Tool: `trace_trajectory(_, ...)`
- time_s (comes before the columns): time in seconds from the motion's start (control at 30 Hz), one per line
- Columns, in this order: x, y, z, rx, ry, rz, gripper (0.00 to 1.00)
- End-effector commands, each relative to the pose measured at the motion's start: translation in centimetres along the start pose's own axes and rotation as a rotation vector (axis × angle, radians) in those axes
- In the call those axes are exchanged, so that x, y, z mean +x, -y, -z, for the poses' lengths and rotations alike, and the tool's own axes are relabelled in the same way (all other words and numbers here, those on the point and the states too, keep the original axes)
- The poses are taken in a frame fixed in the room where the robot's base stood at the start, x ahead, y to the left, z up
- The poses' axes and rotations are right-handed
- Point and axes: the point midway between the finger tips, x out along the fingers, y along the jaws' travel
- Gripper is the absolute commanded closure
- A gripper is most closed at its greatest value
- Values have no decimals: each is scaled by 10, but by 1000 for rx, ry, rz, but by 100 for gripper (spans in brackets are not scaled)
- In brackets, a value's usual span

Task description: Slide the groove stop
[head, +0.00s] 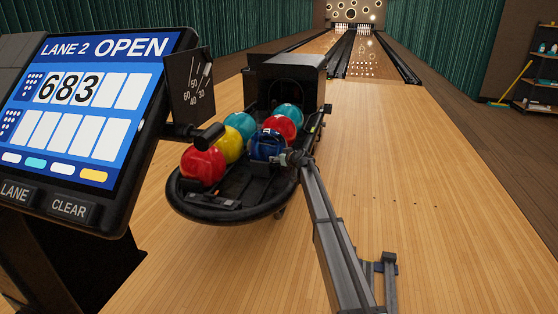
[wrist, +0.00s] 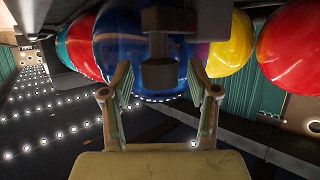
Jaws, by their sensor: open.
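In the wrist view, whose picture is upside down, my gripper (wrist: 160,85) is open, one finger on each side of a dark grey post with a blocky end. The post looks like the groove stop (wrist: 158,75). It stands in front of the blue ball (wrist: 112,48), and I see no clear finger contact with it. In the head view, my gripper (head: 284,158) is at the right side of the ball return (head: 240,213), close by the blue ball (head: 266,143). The stop cannot be made out there, next to my gripper.
A red ball (head: 203,167), a yellow ball (head: 228,145), a teal ball (head: 240,123), another red ball (head: 282,128) and another teal ball (head: 289,113) crowd the return. Its black hood (head: 290,75) is behind. A score console (head: 85,110) stands left. The lane floor (head: 440,220) at right is clear.

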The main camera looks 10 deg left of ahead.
Motion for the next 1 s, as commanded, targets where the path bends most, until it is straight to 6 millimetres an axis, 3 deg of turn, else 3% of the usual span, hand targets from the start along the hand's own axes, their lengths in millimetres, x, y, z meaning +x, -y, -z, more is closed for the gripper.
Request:
trace_trajectory(0.13,0,0,0,0,0,0,40)
trace_trajectory(0.3,0,0,0,0,0,0,100)
trace_trajectory(0.67,-11,12,-5,0,0,1,100)
trace_trajectory(1.0,-69,71,-29,0,1,3,100)
